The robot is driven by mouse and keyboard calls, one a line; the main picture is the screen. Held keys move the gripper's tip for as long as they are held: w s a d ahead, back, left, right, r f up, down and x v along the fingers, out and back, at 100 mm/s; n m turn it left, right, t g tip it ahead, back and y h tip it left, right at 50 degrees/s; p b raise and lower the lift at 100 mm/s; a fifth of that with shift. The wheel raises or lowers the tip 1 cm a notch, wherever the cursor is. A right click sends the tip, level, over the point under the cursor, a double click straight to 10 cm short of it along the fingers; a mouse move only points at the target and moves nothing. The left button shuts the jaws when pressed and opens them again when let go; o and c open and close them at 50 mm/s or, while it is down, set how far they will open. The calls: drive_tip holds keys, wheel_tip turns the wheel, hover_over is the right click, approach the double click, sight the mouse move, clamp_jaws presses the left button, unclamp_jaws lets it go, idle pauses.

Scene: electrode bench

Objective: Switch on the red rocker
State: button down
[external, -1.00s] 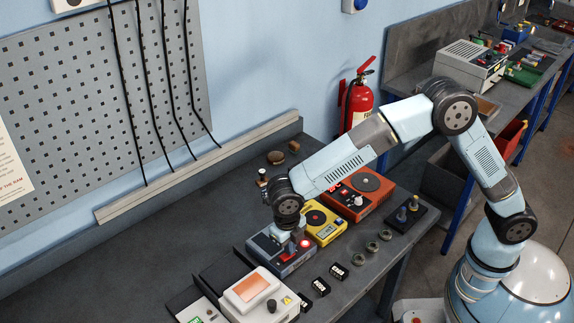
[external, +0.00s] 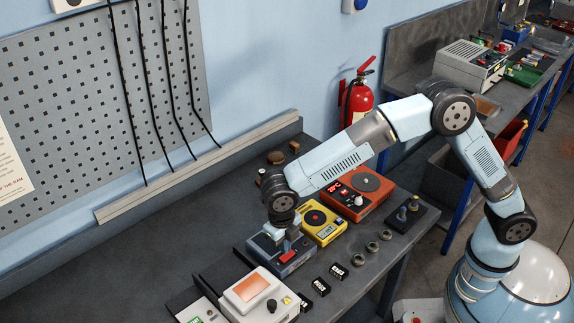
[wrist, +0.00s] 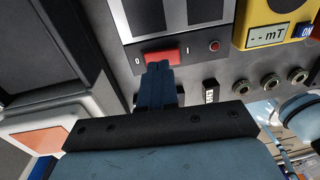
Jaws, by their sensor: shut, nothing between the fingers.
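The red rocker (wrist: 162,55) sits on the front of a grey-blue box (external: 268,252), with a 0 mark to its left and an I mark to its right in the wrist view. It also shows in the external view (external: 289,256). My gripper (wrist: 158,66) is shut and empty. Its fingertips overlap the rocker's lower edge in the wrist view, near its middle. I cannot tell whether they touch it, or which way the rocker is tilted. A small round red lamp (wrist: 214,45) sits right of the I mark. In the external view my gripper (external: 280,240) is over the box front.
A yellow meter (external: 323,226) and an orange unit (external: 358,194) stand to the right of the box. A white box with an orange screen (external: 258,294) stands close on the left. Black labelled blocks (external: 338,271) and round sockets (external: 372,247) lie in front.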

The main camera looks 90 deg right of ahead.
sight(284, 257)
wheel_tip(284, 257, up, 12)
drive_tip(key=shift+w+a+f, duration=0.2)
drive_tip(key=shift+w+a, duration=0.15)
drive_tip(key=shift+w, duration=0.05)
drive_tip(key=shift+s, duration=0.1)
drive_tip(key=shift+s+d+r+h, duration=0.1)
drive_tip(key=shift+s+d+h, duration=0.1)
drive_tip(key=shift+h, duration=0.1)
drive_tip(key=f, duration=0.4)
drive_tip(key=s+d+f, duration=0.1)
drive_tip(key=f, duration=0.8)
drive_tip(key=shift+s+d+f, duration=0.2)
drive_tip(key=shift+f, duration=0.2)
